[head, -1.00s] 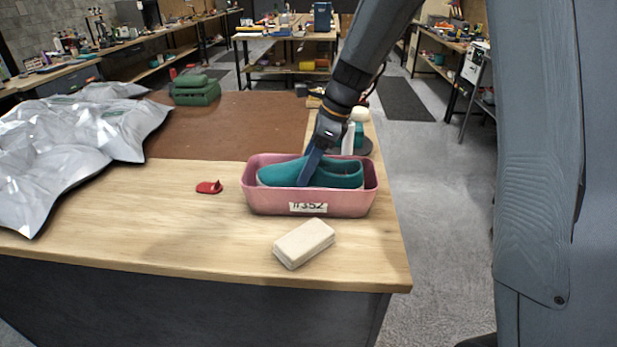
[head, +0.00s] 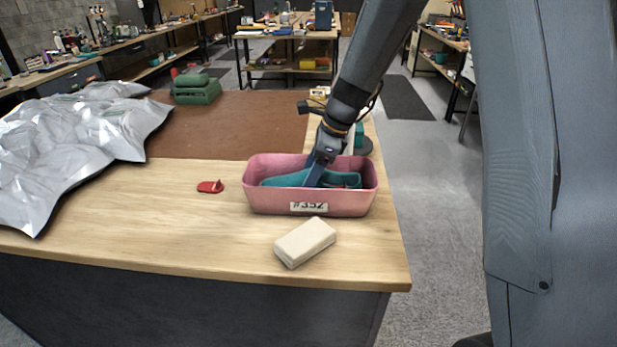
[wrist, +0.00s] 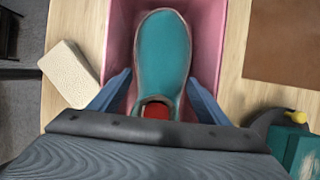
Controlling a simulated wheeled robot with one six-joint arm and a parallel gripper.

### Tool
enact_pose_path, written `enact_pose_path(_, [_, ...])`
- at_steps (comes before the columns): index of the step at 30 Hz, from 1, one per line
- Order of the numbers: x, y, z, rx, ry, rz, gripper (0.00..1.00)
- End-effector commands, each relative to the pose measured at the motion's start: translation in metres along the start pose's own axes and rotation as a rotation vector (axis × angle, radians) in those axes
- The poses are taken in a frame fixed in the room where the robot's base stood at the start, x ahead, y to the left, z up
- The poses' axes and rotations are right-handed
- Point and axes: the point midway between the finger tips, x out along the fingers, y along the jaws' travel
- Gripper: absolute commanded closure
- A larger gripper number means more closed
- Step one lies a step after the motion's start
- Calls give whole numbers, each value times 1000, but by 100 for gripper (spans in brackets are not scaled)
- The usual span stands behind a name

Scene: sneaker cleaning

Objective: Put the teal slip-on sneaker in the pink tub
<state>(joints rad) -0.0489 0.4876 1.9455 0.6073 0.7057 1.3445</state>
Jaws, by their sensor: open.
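The teal slip-on sneaker (head: 287,179) lies inside the pink tub (head: 270,202), below its rim. In the wrist view the sneaker (wrist: 163,55) points away from my gripper, with its red-lined opening nearest me. The tub's wall (wrist: 122,30) shows on both sides of it. My gripper (head: 315,178) reaches down into the tub at the sneaker. In the wrist view its blue fingers (wrist: 158,95) stand apart, one on each side of the shoe, with a gap. The tub's floor is mostly hidden.
A cream block (head: 305,242) lies in front of the tub. A small red item (head: 210,187) lies to its left. Silver bags (head: 75,140) cover the table's left side. A brown mat (head: 230,125) lies behind. The table's right edge is close to the tub.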

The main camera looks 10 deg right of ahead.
Motion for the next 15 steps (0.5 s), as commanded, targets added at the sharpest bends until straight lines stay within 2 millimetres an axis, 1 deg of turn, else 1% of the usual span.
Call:
enact_pose_path(5, [-19, -2, 0, 0, -1, -5, 30])
enact_pose_path(15, [-87, -2, 0, -1, -1, -6, 30])
